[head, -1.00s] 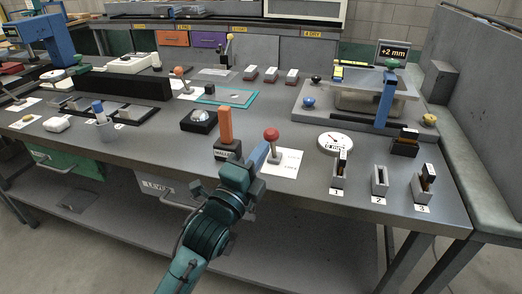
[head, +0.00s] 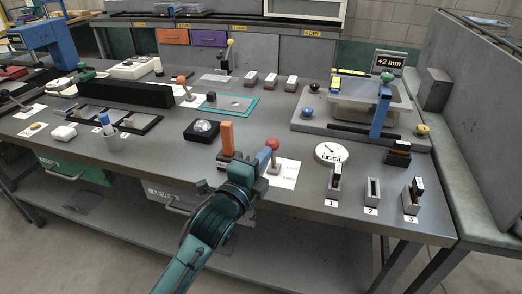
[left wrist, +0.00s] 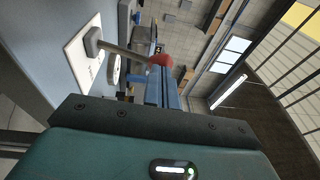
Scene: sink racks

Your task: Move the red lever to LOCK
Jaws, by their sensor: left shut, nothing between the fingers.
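The red lever (head: 272,145) has a round red knob on a short grey stem and stands nearly upright in the head view. Its base sits on a white printed plate (head: 286,176) near the bench's front edge; the print is too small to read. My left gripper (head: 263,158) is shut and empty, with its blue fingers just left of the stem, below the knob. In the left wrist view, the red knob (left wrist: 161,60) shows just beyond the fingertips (left wrist: 164,72), and I cannot tell whether they touch. My right gripper is not in view.
An orange upright block (head: 227,138) on a dark base stands close behind my left gripper. A round white dial (head: 331,153) and several numbered slotted holders, such as holder 1 (head: 333,185), stand to the right. A clear dome (head: 203,127) sits behind.

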